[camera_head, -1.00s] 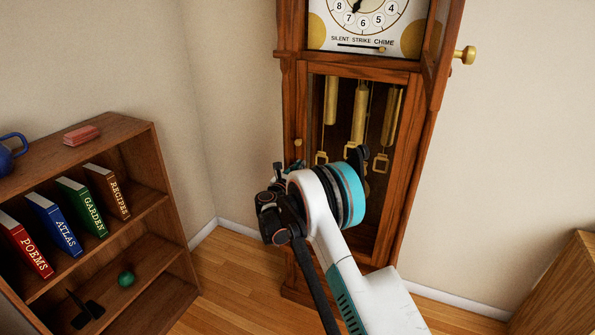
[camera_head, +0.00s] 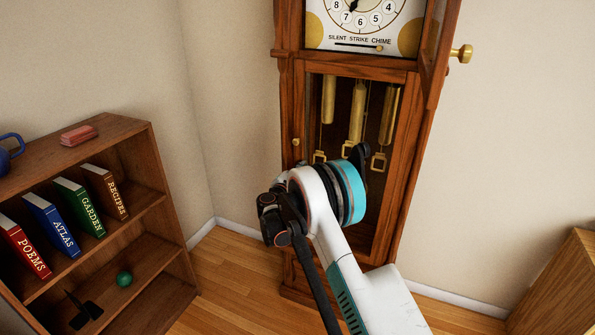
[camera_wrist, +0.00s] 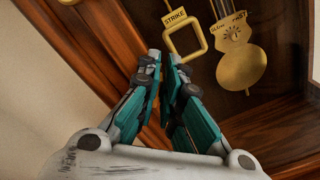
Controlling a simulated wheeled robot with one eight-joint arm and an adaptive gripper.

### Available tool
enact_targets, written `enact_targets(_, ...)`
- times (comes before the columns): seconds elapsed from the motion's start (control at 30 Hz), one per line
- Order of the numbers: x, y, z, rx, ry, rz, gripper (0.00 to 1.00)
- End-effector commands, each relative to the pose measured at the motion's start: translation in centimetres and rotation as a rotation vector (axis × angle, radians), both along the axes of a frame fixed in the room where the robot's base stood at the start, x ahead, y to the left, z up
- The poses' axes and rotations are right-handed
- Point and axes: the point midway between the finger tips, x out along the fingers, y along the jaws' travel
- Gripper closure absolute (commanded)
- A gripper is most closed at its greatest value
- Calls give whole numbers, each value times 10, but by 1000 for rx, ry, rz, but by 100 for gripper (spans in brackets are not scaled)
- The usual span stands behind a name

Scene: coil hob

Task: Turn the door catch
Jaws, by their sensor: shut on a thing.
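The tall wooden clock (camera_head: 415,215) stands against the wall, its narrow glazed door closed. A small brass knob, the likely door catch (camera_head: 296,142), sits on the door's left stile with nothing touching it in the head view. In the wrist view a bit of brass (camera_wrist: 68,3) shows at the top left edge. My gripper (camera_wrist: 166,58) has its teal fingers together at the tips, over the door near the stile. Whatever lies between the tips is too small or hidden to make out. In the head view my arm hides the fingers.
Behind the fingertips hang a square brass ring marked STRIKE (camera_wrist: 185,38) and a pendulum bob (camera_wrist: 240,68). A bookshelf (camera_head: 140,180) stands at the left, a wooden cabinet (camera_head: 565,290) at the lower right. Some floor (camera_head: 235,270) between bookshelf and clock is clear.

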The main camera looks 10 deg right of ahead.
Motion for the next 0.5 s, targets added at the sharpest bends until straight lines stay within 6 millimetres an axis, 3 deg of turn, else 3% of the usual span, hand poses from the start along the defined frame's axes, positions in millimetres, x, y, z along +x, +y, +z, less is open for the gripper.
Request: enact_targets(0.5,-1,-1,-7,390,-283,8,100)
